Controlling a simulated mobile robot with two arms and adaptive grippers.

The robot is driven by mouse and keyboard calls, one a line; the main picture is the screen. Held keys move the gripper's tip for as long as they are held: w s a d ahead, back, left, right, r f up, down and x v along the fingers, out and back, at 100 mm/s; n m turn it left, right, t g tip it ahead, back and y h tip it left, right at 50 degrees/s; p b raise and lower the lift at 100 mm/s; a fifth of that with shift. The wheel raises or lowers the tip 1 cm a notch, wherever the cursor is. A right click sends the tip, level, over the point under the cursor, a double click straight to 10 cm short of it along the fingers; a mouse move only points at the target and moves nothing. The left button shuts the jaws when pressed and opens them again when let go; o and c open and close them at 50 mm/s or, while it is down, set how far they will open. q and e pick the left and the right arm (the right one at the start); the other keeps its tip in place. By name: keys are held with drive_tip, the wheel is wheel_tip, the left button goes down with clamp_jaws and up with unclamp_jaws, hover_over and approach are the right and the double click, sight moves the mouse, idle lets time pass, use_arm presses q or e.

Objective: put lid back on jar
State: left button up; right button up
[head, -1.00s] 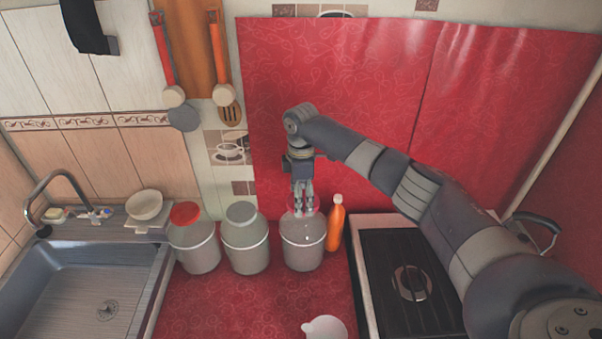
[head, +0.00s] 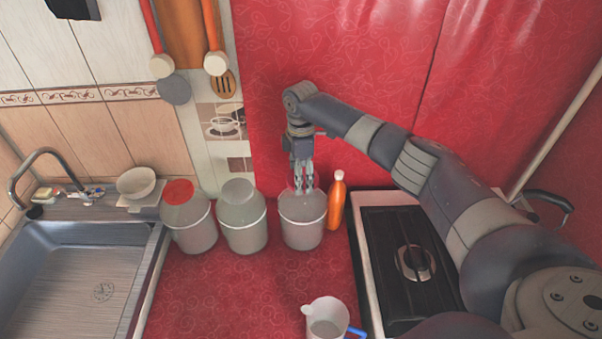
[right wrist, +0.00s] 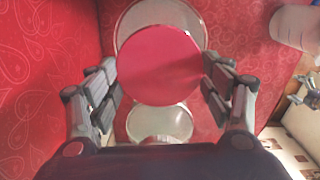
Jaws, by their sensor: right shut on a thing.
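Three pale grey jars stand in a row on the red counter. The left jar (head: 190,228) has a red lid, the middle jar (head: 242,230) a grey lid. My right gripper (head: 302,186) points down over the right jar (head: 302,225). In the right wrist view my right gripper (right wrist: 160,80) is shut on a round red lid (right wrist: 160,62), with a finger at each side. Pale round shapes show behind the lid's upper and lower edges. Whether the lid touches the right jar's rim I cannot tell. My left gripper is not in view.
An orange bottle (head: 336,205) stands close right of the right jar. A black stove (head: 405,260) is to the right. A white jug (head: 327,316) with a blue handle stands in front. A sink (head: 75,275) is at left; the counter middle is clear.

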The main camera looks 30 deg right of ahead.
drive_tip(key=shift+s+a+r, duration=0.1)
drive_tip(key=shift+r, duration=0.05)
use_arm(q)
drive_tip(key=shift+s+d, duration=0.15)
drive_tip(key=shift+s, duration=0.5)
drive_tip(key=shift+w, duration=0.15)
use_arm(e)
drive_tip(key=shift+f, duration=0.3)
drive_tip(key=shift+f, duration=0.15)
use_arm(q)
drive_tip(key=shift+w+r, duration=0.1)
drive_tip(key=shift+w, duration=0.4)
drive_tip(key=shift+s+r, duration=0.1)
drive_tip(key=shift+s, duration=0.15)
use_arm(e)
drive_tip(key=shift+f, duration=0.2)
use_arm(q)
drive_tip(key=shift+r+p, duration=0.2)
drive_tip(key=shift+p, duration=0.25)
use_arm(e)
drive_tip(key=shift+f, duration=0.1)
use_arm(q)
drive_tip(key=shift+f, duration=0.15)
use_arm(e)
drive_tip(key=shift+f, duration=0.5)
